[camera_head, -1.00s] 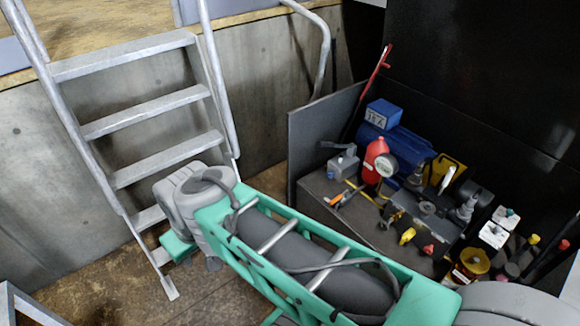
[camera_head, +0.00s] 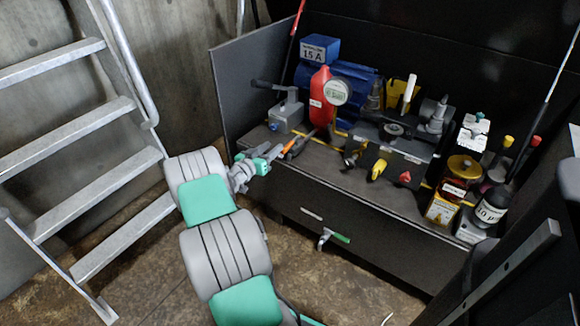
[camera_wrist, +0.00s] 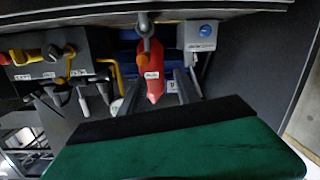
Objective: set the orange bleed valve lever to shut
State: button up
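The orange lever (camera_head: 288,146) is at the bench's front left edge, close in front of my gripper (camera_head: 270,153). In the wrist view a short orange piece, likely the lever (camera_wrist: 142,61), shows beside a grey rod and in front of the red bottle. My gripper's dark fingers (camera_wrist: 158,88) stand apart there, with no object clearly between them. The lever appears just beyond the fingertips; I cannot tell whether they touch it. The valve body and the lever's exact angle are hard to make out.
A grey box with a blue button (camera_head: 283,112) and the red bottle (camera_head: 321,103) stand behind the lever. Yellow (camera_head: 377,170) and red (camera_head: 405,177) knobs sit to the right. A green-handled valve (camera_head: 336,238) projects from the bench front. Metal stairs (camera_head: 90,165) are at left.

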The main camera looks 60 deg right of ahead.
aim_at(292, 143)
jog(key=shift+h, duration=0.5)
jog(key=s+f, duration=0.1)
jog(key=s+d+f, duration=0.1)
jog(key=f, duration=0.1)
jog(key=shift+s+d, duration=0.35)
jog(key=shift+s, duration=0.05)
jog(key=d, duration=0.2)
jog(key=d+b, duration=0.1)
jog(key=d, duration=0.1)
jog(key=s+d+b, duration=0.1)
jog(key=d, duration=0.2)
jog(key=shift+d, duration=0.35)
jog(key=shift+c, duration=0.5)
grip_shut()
